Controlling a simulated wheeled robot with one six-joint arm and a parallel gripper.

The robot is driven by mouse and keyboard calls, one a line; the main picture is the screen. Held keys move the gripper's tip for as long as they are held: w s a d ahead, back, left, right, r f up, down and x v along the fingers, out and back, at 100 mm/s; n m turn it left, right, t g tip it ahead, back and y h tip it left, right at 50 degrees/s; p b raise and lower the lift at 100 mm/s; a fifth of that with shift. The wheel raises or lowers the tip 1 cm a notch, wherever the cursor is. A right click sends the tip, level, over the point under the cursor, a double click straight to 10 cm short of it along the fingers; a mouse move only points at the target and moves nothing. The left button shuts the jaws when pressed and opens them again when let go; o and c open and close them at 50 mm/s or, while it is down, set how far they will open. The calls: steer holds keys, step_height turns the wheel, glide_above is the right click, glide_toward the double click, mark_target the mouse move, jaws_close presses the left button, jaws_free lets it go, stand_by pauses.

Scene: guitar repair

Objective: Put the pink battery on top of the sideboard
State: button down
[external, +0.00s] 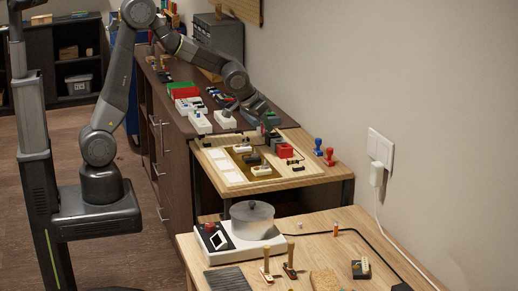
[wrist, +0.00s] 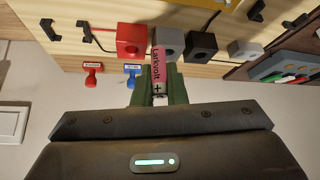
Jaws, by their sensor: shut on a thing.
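The pink battery (wrist: 158,62) shows in the wrist view, upright in the picture, with lettering and a plus mark on its side. My gripper (wrist: 157,85) is shut on it with its green fingers on either side. In the external view my gripper (external: 268,125) is over the back of the wooden bench, beside the sideboard's near end; the battery cannot be made out there. The sideboard (external: 176,165) is the long dark brown cabinet along the wall, with several items on its top.
Below my gripper, the wooden bench (external: 330,172) holds a red block (wrist: 130,40), a grey block (wrist: 170,42) and a black block (wrist: 201,45). Red (external: 330,157) and blue (external: 318,147) stamps stand by the wall. A pot (external: 252,220) is on the nearer table.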

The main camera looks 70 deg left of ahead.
steer(key=w+d+m+h+b, duration=0.1)
steer(key=w+d+m, duration=0.2)
steer(key=d, duration=0.8)
steer(key=w+d+m+h, duration=0.2)
steer(key=w+d, duration=0.2)
steer(key=d, duration=0.8)
steer(key=s+d+m+g+h+b, duration=0.1)
steer(key=s+d+m, duration=0.2)
steer(key=d, duration=1)
steer(key=s+d+m+h+b, duration=0.1)
steer(key=s+d+m+h, duration=0.15)
steer(key=d, duration=1.15)
steer(key=shift+y, duration=0.45)
steer(key=f, duration=1)
steer(key=f+p, duration=0.1)
steer(key=f, duration=0.3)
steer(key=shift+w+a+f, duration=0.1)
steer(key=shift+a+f, duration=0.2)
steer(key=shift+f, duration=2.1)
steer(key=shift+f, duration=0.1)
